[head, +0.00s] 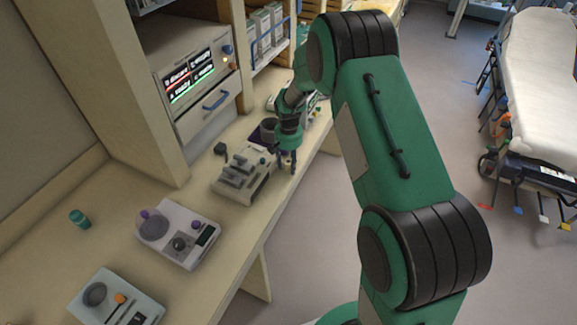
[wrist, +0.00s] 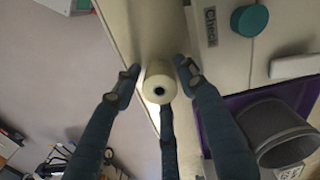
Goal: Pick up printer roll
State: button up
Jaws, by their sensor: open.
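The printer roll (wrist: 160,84) is a small whitish cylinder with a dark hole in its end. In the wrist view it stands out between the fingertips of my gripper, near the edge of the counter. My gripper (head: 287,163) is open, with its fingers pointing down at the counter edge in the head view. In the wrist view one finger is left of the roll, one right and one below it; I cannot tell if any touches it. The roll is not discernible in the head view, where the gripper and arm cover that area.
A purple tray (wrist: 212,102) with a grey cup (wrist: 275,132) lies close to the right finger. A pale device marked "Check" (wrist: 210,27) is above it. A beige device (head: 240,178) stands left of my gripper on the counter (head: 130,190). A stretcher (head: 545,70) is far right.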

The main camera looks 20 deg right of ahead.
aim_at(288, 161)
jog(key=shift+c, duration=0.5)
jog(key=c, duration=0.8)
jog(key=shift+r, duration=0.8)
notch_tip(288, 161, up, 2)
jog(key=shift+r, duration=0.15)
jog(key=s, duration=0.5)
jog(key=s+a, duration=0.1)
jog(key=s, duration=0.4)
jog(key=s+r+p, duration=0.1)
jog(key=s, duration=0.5)
jog(key=shift+a, duration=0.15)
